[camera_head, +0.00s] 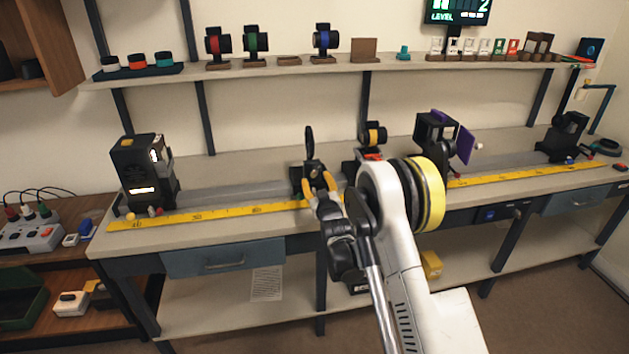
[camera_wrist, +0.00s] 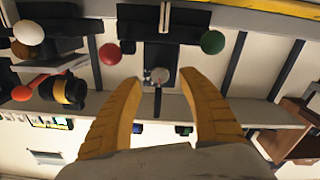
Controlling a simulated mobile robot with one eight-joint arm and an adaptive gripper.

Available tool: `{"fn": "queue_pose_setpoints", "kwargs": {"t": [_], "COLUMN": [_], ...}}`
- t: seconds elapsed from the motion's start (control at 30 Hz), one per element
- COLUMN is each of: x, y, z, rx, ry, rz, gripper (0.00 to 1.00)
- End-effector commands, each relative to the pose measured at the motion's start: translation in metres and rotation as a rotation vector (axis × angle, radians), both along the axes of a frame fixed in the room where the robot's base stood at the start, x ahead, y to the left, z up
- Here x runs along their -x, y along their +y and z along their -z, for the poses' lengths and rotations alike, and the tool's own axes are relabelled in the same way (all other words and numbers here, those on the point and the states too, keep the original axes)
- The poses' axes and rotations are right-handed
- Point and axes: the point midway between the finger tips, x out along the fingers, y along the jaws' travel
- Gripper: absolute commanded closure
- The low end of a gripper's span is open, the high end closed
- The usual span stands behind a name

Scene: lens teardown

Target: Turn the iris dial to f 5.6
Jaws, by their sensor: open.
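A dark upright holder (camera_head: 309,145), which appears to be the iris mount, stands on the bench rail near the middle in the head view. My gripper (camera_head: 320,187) is right in front of it, with yellow fingers apart. In the wrist view, my gripper (camera_wrist: 159,80) is open, one finger on each side of a small grey round knob (camera_wrist: 160,75) on a dark block. I take this knob to be the iris dial. The fingers look apart from it, but I cannot tell the depth. No f-number or pointer is readable.
A red ball (camera_wrist: 110,54) and a green ball (camera_wrist: 212,42) flank the block. A black lamp box (camera_head: 143,172) is left. A yellow ruler (camera_head: 215,212) runs along the front.

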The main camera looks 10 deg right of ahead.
Motion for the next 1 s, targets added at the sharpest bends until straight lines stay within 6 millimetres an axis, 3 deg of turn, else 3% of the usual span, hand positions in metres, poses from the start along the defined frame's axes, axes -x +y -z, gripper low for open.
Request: {"fn": "queue_pose_setpoints", "kwargs": {"t": [0.2,0.57,0.7,0.73,1.0], "x": [-0.028,-0.032,-0.032,-0.032,-0.032], "y": [0.000,0.000,0.000,0.000,0.000], "z": [0.001,-0.001,-0.001,-0.001,0.000], "rx": [0.000,0.000,0.000,0.000,-0.014], "ry": [0.000,0.001,0.001,0.001,0.001], "rz": [0.000,0.000,0.000,0.000,0.000], "gripper": [0.52,0.53,0.96,1.00,1.00]}}
